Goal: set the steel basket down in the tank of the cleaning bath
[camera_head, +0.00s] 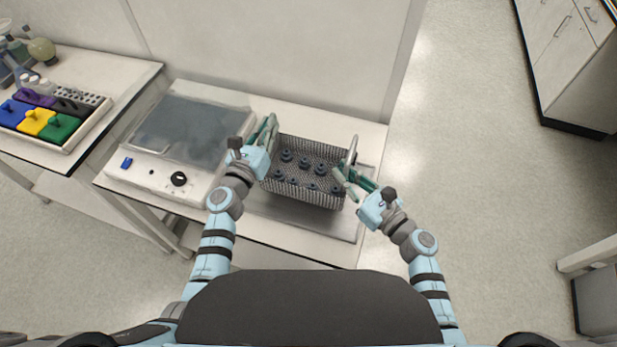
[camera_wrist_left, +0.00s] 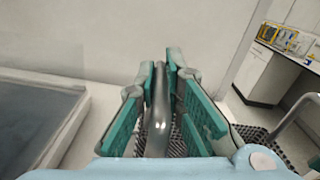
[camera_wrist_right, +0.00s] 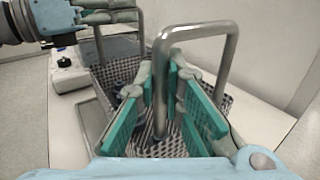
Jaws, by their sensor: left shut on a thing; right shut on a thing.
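The steel mesh basket (camera_head: 312,196) holds several dark round parts and is at the right of the bench, over a flat grey tray. My left gripper (camera_head: 267,132) is shut on the basket's left handle (camera_wrist_left: 160,115). My right gripper (camera_head: 349,172) is shut on its right handle, a tall steel loop (camera_wrist_right: 228,65). I cannot tell whether the basket touches the tray. The cleaning bath (camera_head: 129,176) is a white box left of the basket, with a dark grey rectangular tank area and a black knob in front. The bath's grey area also shows in the left wrist view (camera_wrist_left: 30,115).
The grey tray (camera_head: 300,223) lies under the basket. A rack with coloured blocks (camera_head: 77,143) and flasks (camera_head: 41,50) stand on another bench at the far left. A wall panel rises behind the bench. Open floor lies to the right.

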